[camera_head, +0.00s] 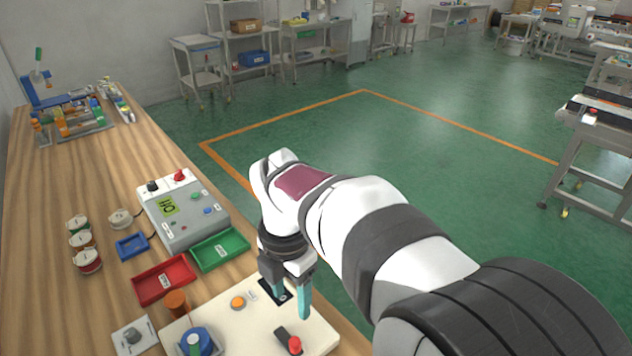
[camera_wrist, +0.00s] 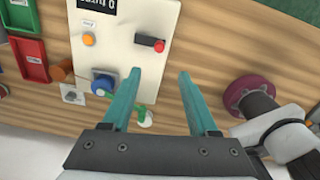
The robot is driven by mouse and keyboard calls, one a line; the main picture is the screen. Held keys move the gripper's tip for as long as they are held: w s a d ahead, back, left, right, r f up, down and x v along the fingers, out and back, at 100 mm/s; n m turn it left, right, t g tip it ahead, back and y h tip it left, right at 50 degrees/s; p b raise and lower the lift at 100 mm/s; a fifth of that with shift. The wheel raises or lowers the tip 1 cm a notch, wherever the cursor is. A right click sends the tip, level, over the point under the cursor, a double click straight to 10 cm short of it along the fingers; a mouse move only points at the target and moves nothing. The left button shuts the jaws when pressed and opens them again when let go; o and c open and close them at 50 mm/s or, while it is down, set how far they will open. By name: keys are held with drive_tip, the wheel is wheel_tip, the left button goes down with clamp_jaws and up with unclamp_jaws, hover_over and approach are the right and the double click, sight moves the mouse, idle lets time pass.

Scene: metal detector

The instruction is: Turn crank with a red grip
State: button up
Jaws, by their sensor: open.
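The crank (camera_head: 282,332) is a short black arm with a red grip (camera_head: 295,345) on the cream panel (camera_head: 230,325), near its front right part. In the wrist view the black arm (camera_wrist: 146,40) ends in the red grip (camera_wrist: 158,46), just beyond my fingertips. My gripper (camera_head: 291,309) has two teal fingers pointing down over the panel's right side. It is open and empty; the wrist view also shows the gap between its fingertips (camera_wrist: 173,72). The red grip is outside the gripper, and I see no contact.
The panel also carries an orange button (camera_head: 237,302), a dark display (camera_wrist: 97,5) and a blue knob (camera_head: 200,338). A brown cylinder (camera_head: 176,302), red tray (camera_head: 150,290), green tray (camera_head: 208,262) and grey detector box (camera_head: 190,230) stand nearby. The table's right edge is close.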

sight(294, 340)
wheel_tip(294, 340, down, 16)
drive_tip(key=shift+r, duration=0.1)
drive_tip(key=shift+c, duration=0.3)
drive_tip(key=shift+w, duration=0.1)
clamp_jaws()
